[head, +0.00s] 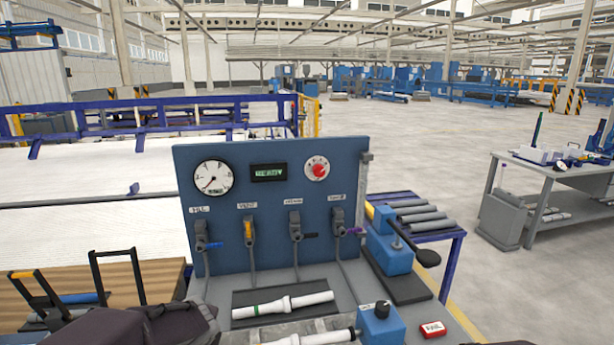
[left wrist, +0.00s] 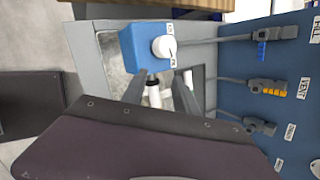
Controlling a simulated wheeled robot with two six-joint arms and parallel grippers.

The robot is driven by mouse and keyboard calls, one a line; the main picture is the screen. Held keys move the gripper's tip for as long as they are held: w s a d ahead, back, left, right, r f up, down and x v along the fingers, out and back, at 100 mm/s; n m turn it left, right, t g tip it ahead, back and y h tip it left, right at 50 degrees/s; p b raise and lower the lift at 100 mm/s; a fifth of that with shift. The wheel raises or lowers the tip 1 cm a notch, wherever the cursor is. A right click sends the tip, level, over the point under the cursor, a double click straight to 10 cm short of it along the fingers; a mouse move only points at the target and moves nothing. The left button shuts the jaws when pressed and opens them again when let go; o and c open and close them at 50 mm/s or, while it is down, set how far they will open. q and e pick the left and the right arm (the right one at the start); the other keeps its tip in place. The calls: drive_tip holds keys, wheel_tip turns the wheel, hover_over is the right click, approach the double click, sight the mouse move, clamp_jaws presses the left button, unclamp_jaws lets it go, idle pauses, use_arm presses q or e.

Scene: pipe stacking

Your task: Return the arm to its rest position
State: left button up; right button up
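In the head view a white pipe with a green band (head: 272,307) lies on a dark tray (head: 243,297) in front of the blue gauge panel (head: 225,250). A second white pipe (head: 335,337) lies nearer, cut off by the bottom edge. Dark links of my arm fill the lower left. In the left wrist view my left gripper (left wrist: 163,97) shows two grey fingers spread apart, partly hidden by my dark wrist plate. A white pipe end with a dark ring (left wrist: 153,95) shows between them, with no visible grip on it. My right gripper is not in view.
A red button box (head: 433,329) and a blue lever press (head: 388,255) are to the right. Grey pipes (head: 420,217) lie on a side table behind.

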use_arm(q)
drive_tip(key=s+d+f+n+g+h, duration=0.1)
drive_tip(key=s+d+f+n+g, duration=0.1)
drive_tip(key=s+n, duration=0.5)
drive_tip(key=s+d+f+n+g+h, duration=0.2)
drive_tip(key=s+n, duration=0.6)
drive_tip(key=n, duration=0.4)
wheel_tip(320, 180, down, 4)
drive_tip(key=shift+s+d+r+n+g, duration=0.1)
drive_tip(key=shift+s+d+n+g, duration=0.3)
drive_tip(key=shift+d, duration=0.65)
